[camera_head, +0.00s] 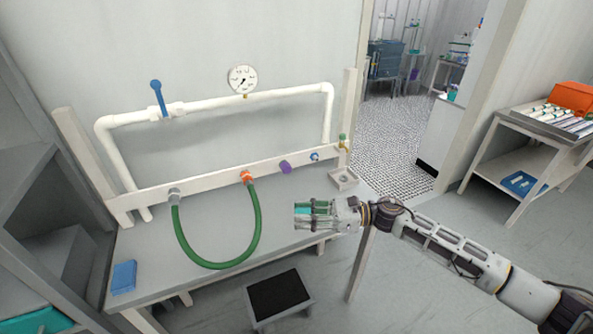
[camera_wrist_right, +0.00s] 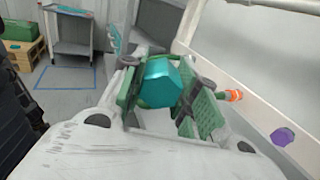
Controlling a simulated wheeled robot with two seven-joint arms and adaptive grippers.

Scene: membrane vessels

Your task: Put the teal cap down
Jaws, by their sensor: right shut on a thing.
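The teal cap (camera_wrist_right: 160,82) is six-sided and sits between the green-padded fingers of my right gripper (camera_wrist_right: 168,90) in the right wrist view. In the head view my right gripper (camera_head: 312,213) is shut on the teal cap (camera_head: 302,211), above the front right part of the grey bench (camera_head: 212,241). Fingers hide part of the cap. I cannot tell from these views how high it is above the bench top. My left gripper is not in view.
A green hose (camera_head: 217,264) loops over the bench from a grey fitting to an orange one (camera_head: 246,176). A purple cap (camera_head: 285,167), blue fitting (camera_head: 314,156) and small tray (camera_head: 343,178) are behind my gripper. A blue block (camera_head: 123,277) lies front left. A step stool (camera_head: 279,294) stands in front.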

